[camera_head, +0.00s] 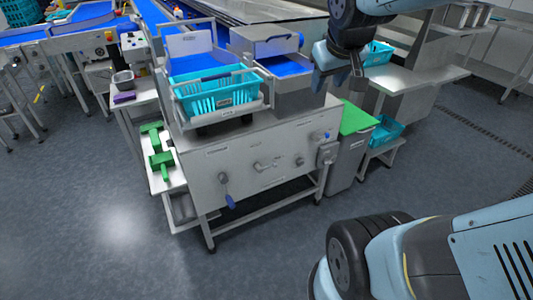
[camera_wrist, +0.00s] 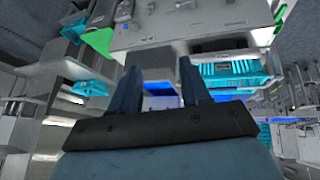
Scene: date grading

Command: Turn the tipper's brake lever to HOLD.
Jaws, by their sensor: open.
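The tipper (camera_head: 240,150) is a grey steel stand with a teal crate (camera_head: 215,92) in its tilting cradle on top. Its front panel carries a lever with a blue grip (camera_head: 228,198) at lower left, hanging downward, a metal handle (camera_head: 265,164) in the middle, and a small blue knob (camera_head: 327,135) at upper right. The labels are too small to read, so I cannot tell which is the brake lever or its setting. My gripper (camera_head: 336,84) is open and empty, above the tipper's right end and apart from the panel; its fingers also show in the wrist view (camera_wrist: 158,74).
A green-lidded bin (camera_head: 357,118) and a low stand with a teal crate (camera_head: 385,132) are right of the tipper. Green tools (camera_head: 160,160) lie on a side shelf at left. Blue conveyors (camera_head: 90,18) run behind. The floor in front (camera_head: 130,245) is clear.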

